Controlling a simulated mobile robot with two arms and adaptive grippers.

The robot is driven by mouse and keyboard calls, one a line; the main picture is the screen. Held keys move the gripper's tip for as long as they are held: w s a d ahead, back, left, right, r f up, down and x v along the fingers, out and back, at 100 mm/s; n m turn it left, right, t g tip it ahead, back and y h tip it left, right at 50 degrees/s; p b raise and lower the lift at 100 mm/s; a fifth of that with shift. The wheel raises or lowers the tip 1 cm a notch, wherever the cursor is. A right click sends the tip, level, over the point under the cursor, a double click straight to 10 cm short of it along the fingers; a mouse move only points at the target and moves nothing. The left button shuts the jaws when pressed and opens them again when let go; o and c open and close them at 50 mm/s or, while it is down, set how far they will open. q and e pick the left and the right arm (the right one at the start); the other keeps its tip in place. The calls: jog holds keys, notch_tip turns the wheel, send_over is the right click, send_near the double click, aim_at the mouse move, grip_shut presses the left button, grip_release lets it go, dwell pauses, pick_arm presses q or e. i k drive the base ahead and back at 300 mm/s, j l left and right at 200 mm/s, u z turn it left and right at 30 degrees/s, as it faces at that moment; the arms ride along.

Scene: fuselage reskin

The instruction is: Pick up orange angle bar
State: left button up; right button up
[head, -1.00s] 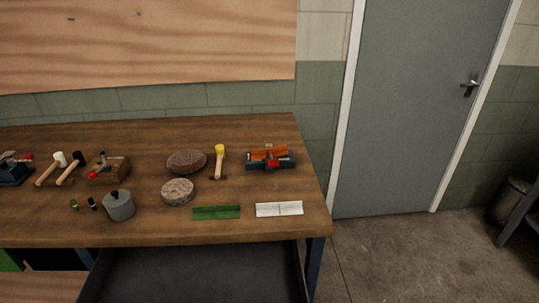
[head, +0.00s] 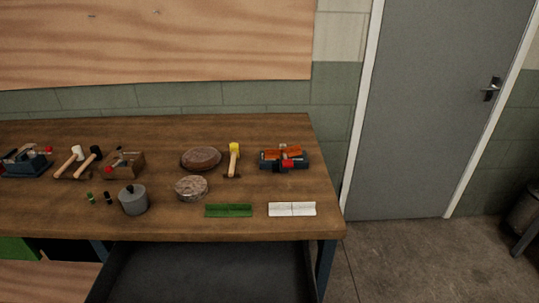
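The orange angle bar (head: 270,153) sits in a dark blue vise-like holder (head: 298,163) with red parts, near the right end of the wooden workbench. The holder hides part of it. Neither of my grippers shows in the head view.
On the workbench (head: 143,230), a green angle bar (head: 229,211) and a white one (head: 292,209) lie along the front edge. A yellow-headed mallet (head: 234,160), two round brown pieces, a grey pot (head: 133,200), more mallets and a second vise (head: 24,162) stand to the left.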

aim_at(268, 153)
jog(key=i+l+u, duration=0.15)
jog(key=l+u, duration=0.15)
jog(key=i+l+u, duration=0.1)
jog(key=l+u, duration=0.15)
jog(key=i+l+u, duration=0.1)
jog(key=l+u, duration=0.2)
